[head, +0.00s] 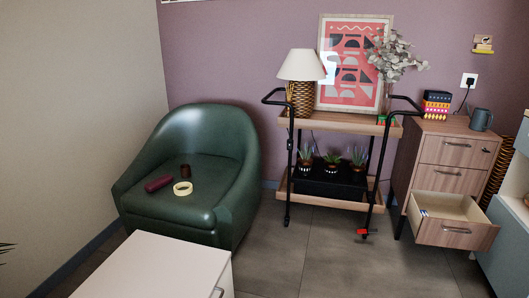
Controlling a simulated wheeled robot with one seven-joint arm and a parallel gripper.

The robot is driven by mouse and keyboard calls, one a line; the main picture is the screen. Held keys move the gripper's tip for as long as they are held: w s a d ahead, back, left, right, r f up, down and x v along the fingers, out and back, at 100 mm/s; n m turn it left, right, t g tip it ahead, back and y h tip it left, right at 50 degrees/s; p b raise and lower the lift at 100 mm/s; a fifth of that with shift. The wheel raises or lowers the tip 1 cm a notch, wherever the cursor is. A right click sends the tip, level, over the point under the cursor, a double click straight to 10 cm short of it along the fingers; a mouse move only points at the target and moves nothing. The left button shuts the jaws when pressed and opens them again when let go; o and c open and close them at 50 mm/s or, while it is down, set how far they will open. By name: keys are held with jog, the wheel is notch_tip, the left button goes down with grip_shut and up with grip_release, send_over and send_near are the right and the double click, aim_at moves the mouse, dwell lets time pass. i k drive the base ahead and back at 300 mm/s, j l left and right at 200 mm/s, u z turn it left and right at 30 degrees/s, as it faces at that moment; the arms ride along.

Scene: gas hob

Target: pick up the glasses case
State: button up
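A dark red, elongated rounded object (158,183), which looks like the glasses case, lies on the seat of the green armchair (190,200). It is on the left part of the seat, apart from my body. A pale yellow ring like a tape roll (183,188) lies just to its right. A small dark brown cylinder (186,171) stands behind the ring. My gripper does not show in the head view.
A white cabinet top (155,270) stands in front of the armchair. A trolley (335,124) with a lamp and plants is at the back. At right, a wooden drawer unit has an open lower drawer (455,234). Tiled floor (330,255) is clear in the middle.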

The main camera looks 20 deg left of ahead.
aim_at(159, 183)
jog(key=i+u, duration=0.15)
jog(key=i, duration=0.35)
jog(key=i+u, duration=0.15)
jog(key=i, duration=0.3)
jog(key=i+l+u, duration=0.2)
jog(key=i, duration=0.3)
jog(key=i+l+u, duration=0.15)
jog(key=i, duration=0.3)
jog(key=i+u, duration=0.8)
jog(key=u, duration=0.2)
jog(key=i+l+u, duration=0.2)
jog(key=i+u, duration=0.15)
jog(key=u, duration=0.15)
jog(key=i+l+u, duration=0.3)
jog(key=u, duration=0.15)
